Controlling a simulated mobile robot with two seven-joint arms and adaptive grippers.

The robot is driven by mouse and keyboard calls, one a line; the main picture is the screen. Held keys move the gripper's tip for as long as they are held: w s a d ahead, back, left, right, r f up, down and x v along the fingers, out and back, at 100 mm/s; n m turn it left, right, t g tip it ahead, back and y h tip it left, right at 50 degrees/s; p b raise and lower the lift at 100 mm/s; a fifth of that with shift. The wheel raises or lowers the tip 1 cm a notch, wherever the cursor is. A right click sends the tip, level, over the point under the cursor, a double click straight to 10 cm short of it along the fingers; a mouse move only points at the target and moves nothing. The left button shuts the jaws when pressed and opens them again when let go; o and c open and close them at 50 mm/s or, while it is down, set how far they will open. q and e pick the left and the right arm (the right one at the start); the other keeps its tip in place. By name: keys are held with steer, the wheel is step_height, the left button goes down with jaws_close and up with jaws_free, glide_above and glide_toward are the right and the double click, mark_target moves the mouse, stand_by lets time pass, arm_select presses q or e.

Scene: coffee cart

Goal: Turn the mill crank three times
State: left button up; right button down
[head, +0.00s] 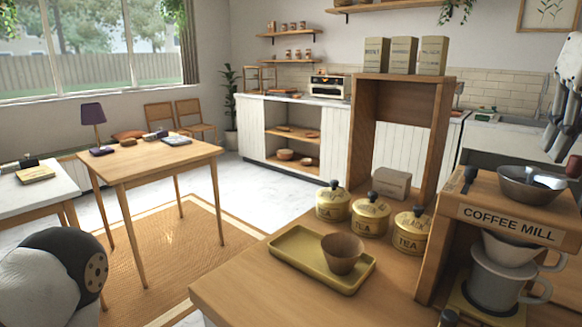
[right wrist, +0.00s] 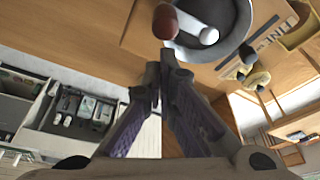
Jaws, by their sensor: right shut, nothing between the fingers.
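The coffee mill (head: 507,225) stands at the right of the wooden counter, a wooden box with a "COFFEE MILL" label. A grey metal bowl (head: 522,192) is set in its top. The bowl also shows in the right wrist view (right wrist: 235,40), with a crank having a red-brown knob (right wrist: 165,22) and a pale round hub (right wrist: 208,37). My right gripper (right wrist: 168,62) is shut and empty, its tips just below the knob in that picture and apparently apart from it. In the head view the right gripper (head: 558,137) hangs above the mill's right side. My left gripper is out of view.
A white dripper and mug (head: 493,287) stand in the mill's opening. Several yellow tea tins (head: 369,217) and a yellow tray (head: 290,258) with a brown cup (head: 342,253) stand left of the mill. A tall wooden shelf frame (head: 362,130) rises behind.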

step_height(320, 180, up, 7)
stand_by(0.6)
